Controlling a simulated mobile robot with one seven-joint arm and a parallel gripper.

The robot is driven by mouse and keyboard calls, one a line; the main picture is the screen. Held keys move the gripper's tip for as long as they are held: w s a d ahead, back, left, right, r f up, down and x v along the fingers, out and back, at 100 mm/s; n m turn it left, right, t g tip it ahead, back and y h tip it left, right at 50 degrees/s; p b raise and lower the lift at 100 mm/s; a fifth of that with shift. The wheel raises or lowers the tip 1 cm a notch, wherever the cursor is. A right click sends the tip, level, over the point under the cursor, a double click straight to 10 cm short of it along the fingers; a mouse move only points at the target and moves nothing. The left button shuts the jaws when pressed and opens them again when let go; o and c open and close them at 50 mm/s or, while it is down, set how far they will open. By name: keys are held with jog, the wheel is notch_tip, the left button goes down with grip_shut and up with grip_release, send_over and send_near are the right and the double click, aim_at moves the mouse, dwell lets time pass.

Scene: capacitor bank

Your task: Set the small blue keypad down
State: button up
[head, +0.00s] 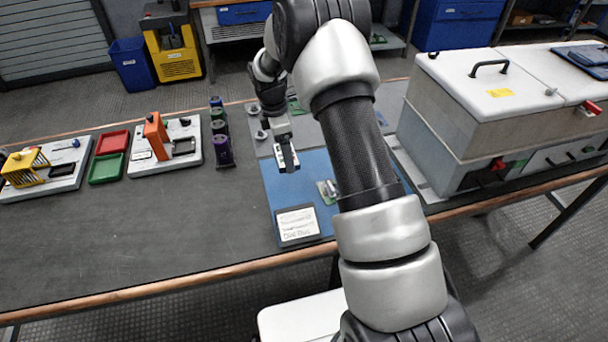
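My gripper (288,163) points down over the blue mat (285,190), near its back left part. A small pale, greenish piece (281,158) shows right at the fingertips. It is too small to tell whether the fingers hold it or it lies beneath them. No small blue keypad can be made out clearly; the fingers may hide it. My arm covers the right part of the mat.
A white-labelled block (297,225) and a small green board (327,190) are on the mat. Dark cylinders (220,150), a white fixture with an orange part (155,138) and red (113,141) and green trays (106,168) stand left. A large grey cabinet (450,130) stands right. The front left bench (130,240) is clear.

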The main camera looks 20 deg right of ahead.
aim_at(288, 177)
notch_tip(288, 177, down, 7)
jog(key=shift+f+b, duration=0.15)
jog(key=shift+b, duration=0.2)
jog(key=shift+f, duration=0.15)
jog(key=o, duration=1.1)
